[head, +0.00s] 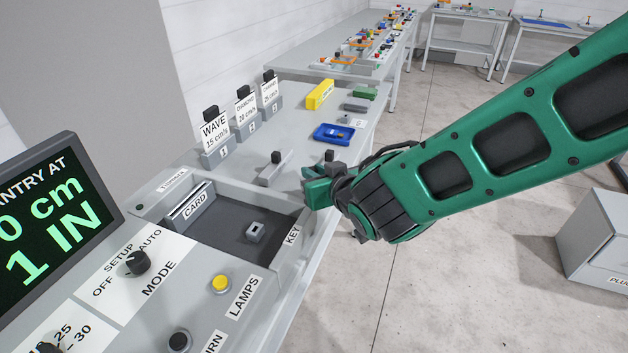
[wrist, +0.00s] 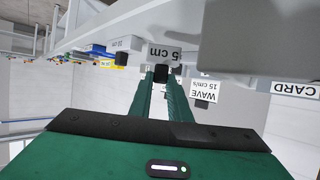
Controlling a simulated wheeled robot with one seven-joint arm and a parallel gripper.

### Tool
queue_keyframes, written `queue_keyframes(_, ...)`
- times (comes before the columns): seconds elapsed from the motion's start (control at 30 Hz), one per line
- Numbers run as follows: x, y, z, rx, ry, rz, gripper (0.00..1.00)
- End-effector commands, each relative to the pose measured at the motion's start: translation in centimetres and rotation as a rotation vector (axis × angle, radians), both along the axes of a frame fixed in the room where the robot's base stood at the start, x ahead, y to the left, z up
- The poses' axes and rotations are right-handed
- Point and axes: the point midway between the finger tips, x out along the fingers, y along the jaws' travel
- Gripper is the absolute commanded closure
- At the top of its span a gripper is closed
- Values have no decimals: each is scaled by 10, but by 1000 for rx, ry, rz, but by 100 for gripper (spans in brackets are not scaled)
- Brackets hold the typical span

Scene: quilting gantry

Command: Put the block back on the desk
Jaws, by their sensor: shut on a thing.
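My gripper (head: 319,180) is at the desk's right edge, beyond the KEY label. In the wrist view its two green fingers (wrist: 161,82) are shut on the black knob (wrist: 161,71) of a grey block marked "5 cm" (wrist: 165,53). In the head view the gripper hides much of this area; a grey piece with a dark knob (head: 330,156) shows just behind the fingers. I cannot tell whether the held block touches the desk. The grey desk (head: 300,135) stretches to the back. Another grey block with a black knob (head: 275,165) sits on it, left of my gripper.
Label stands WAVE (head: 215,140) and others line the desk's left side. A blue tray (head: 333,134), a yellow block (head: 320,94) and a green block (head: 366,92) lie farther back. Open floor lies right.

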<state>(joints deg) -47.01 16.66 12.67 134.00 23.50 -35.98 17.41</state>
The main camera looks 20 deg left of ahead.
Motion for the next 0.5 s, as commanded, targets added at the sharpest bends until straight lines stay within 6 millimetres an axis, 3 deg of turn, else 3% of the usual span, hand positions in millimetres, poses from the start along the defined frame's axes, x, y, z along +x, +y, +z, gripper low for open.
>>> queue_keyframes(0.2,0,0,-23,-1,0,0,100)
queue_keyframes(0.5,0,0,-24,0,0,0,100)
